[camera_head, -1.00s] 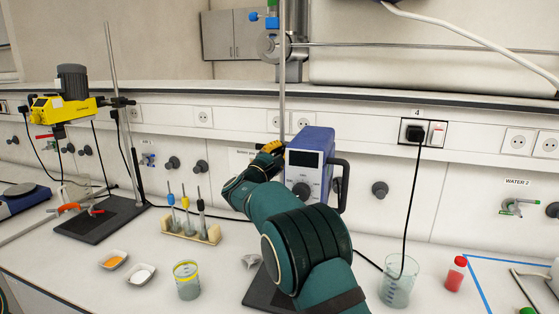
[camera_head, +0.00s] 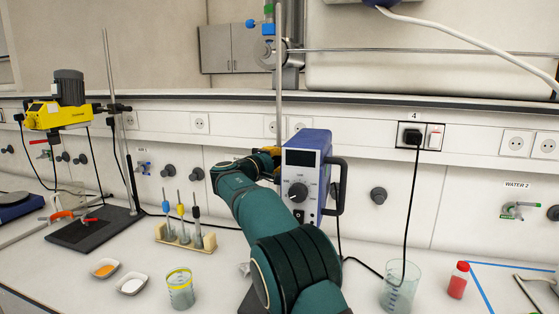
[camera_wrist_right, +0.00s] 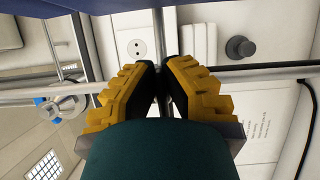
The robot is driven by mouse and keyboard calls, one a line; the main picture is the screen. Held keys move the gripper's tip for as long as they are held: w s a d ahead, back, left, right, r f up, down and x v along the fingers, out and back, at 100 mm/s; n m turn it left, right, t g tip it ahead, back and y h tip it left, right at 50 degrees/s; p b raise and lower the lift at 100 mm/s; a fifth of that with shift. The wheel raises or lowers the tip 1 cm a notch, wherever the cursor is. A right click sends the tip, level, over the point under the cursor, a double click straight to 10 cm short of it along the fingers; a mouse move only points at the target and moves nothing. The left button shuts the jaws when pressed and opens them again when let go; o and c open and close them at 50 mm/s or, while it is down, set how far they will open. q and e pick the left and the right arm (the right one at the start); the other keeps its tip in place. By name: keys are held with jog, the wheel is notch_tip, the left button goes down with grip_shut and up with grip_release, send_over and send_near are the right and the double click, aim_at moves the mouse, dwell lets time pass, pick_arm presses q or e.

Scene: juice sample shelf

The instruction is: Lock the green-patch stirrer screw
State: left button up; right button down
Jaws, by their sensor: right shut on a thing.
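A blue stirrer (camera_head: 308,174) with a dial on its front is mounted by a metal stand rod (camera_head: 280,90). My right gripper (camera_head: 272,158) is at the stirrer's left side, by the rod. In the right wrist view its yellow-backed fingers (camera_wrist_right: 163,92) are shut on a small dark part where the clamp meets the rod. I take it as the stirrer screw, mostly hidden by the fingers. No green patch shows on it. The stirrer's blue case (camera_wrist_right: 45,35) fills the top left edge of the wrist view. My left gripper is out of view.
A yellow stirrer (camera_head: 60,110) hangs on another stand at the left. A wooden rack (camera_head: 185,238) with several pipettes, two small dishes and a beaker (camera_head: 180,290) stand in front. A beaker (camera_head: 400,285) and a red bottle (camera_head: 458,280) stand at the right. A black cable hangs from the wall.

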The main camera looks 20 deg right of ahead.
jog(key=shift+w+a+m, duration=0.1)
jog(key=shift+a+m, duration=0.1)
jog(key=shift+m, duration=0.1)
dwell(0.4)
jog(key=c, duration=0.9)
grip_release()
jog(key=shift+w+a+f, duration=0.1)
jog(key=shift+w+a, duration=0.05)
jog(key=shift+d, duration=0.2)
jog(key=shift+a, duration=0.1)
jog(key=v, duration=1.2)
